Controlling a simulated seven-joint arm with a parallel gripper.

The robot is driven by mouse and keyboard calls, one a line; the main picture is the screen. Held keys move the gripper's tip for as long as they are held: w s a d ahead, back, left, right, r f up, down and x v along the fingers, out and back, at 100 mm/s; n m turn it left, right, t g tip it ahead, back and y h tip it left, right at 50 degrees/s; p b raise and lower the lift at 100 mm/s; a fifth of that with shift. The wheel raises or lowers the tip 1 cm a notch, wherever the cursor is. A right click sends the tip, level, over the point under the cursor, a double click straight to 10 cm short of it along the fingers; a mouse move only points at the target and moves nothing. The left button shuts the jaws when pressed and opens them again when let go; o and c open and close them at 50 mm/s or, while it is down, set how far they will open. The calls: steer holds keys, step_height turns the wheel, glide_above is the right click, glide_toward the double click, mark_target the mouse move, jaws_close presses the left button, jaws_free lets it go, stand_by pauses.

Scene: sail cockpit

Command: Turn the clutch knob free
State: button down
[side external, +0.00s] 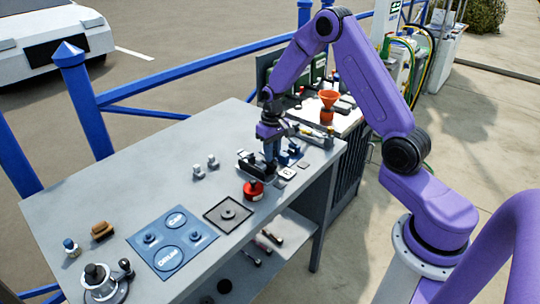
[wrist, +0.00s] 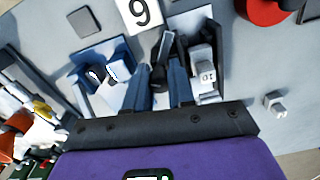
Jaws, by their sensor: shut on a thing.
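My gripper (side external: 271,150) points down over a small dark fixture (side external: 250,165) near the right end of the grey bench. In the wrist view, the two blue fingers of my gripper (wrist: 164,82) stand on either side of a black knob or lever (wrist: 165,48), likely the clutch knob, and are shut on it. The fingers hide part of it, and its turn angle is hard to read. A blue bracket (wrist: 118,68) is left of the fingers.
A red round part (side external: 253,190) stands just in front of the fixture. A square dark tray (side external: 228,213) and a blue mat (side external: 199,233) lie further left. Two small pale fittings (side external: 205,166) stand behind. An orange funnel (side external: 328,98) is beyond. The bench's back left is clear.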

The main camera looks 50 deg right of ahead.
steer(key=shift+s+a+f+n, duration=0.2)
steer(key=shift+s+a+n, duration=0.05)
steer(key=shift+n, duration=0.45)
steer(key=n, duration=0.4)
steer(key=shift+d, duration=0.1)
steer(key=shift+n, duration=0.4)
steer(key=c, duration=1.3)
jaws_free()
